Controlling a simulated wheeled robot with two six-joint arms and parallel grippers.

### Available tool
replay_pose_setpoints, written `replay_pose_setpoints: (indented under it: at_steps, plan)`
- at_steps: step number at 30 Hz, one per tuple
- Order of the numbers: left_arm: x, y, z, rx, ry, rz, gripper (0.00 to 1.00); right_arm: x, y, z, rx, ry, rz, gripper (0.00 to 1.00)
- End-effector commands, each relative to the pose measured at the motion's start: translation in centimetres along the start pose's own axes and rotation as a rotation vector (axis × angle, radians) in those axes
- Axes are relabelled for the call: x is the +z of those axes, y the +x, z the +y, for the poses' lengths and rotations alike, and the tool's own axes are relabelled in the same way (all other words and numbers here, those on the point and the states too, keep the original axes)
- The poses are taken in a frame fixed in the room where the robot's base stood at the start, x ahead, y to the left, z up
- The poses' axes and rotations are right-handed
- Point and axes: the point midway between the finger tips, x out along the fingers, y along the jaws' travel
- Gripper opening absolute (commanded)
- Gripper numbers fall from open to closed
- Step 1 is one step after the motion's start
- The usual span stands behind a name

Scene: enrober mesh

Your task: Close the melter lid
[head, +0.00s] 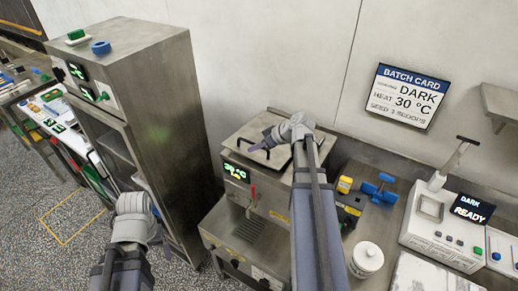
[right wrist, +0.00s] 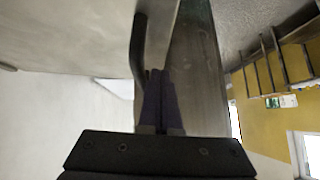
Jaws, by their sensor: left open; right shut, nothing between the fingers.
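The melter (head: 270,195) is a steel machine with a green display, a red lever and a spout at its front. Its steel lid (head: 242,137) lies flat or nearly flat across the top; a small gap cannot be told. My right gripper (head: 262,140) is shut and empty over the lid, beside its dark handle. In the right wrist view the shut fingers (right wrist: 160,90) are close to the dark handle (right wrist: 138,48) and a steel panel; contact cannot be told. My left gripper (head: 139,187) is open in front of the tall steel cabinet, its fingers partly hidden by my wrist.
The tall cabinet (head: 160,55) stands left of the melter. To the right are blue and yellow items (head: 377,187), a white jar (head: 367,258) and a white device reading READY (head: 440,230). A batch card (head: 410,95) hangs on the wall.

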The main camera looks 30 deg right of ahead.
Motion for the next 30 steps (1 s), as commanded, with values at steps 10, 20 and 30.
replay_pose_setpoints:
  at_steps: [10, 20, 30]
  plan:
    - [-0.1, 1.7, 0.2, -0.001, 0.002, 0.0, 0.8, 1.2, 1.2, 0.0, 0.0, 0.0, 0.0, 0.0]
    - [-0.1, 1.7, 0.1, -0.001, 0.002, 0.0, 0.8, 1.2, 1.2, 0.0, 0.0, 0.0, 0.0, 0.0]
    - [-0.3, 4.9, 0.5, -0.001, 0.001, 0.0, 0.8, 3.5, 3.5, -0.1, 0.0, 0.0, 0.0, 0.0]
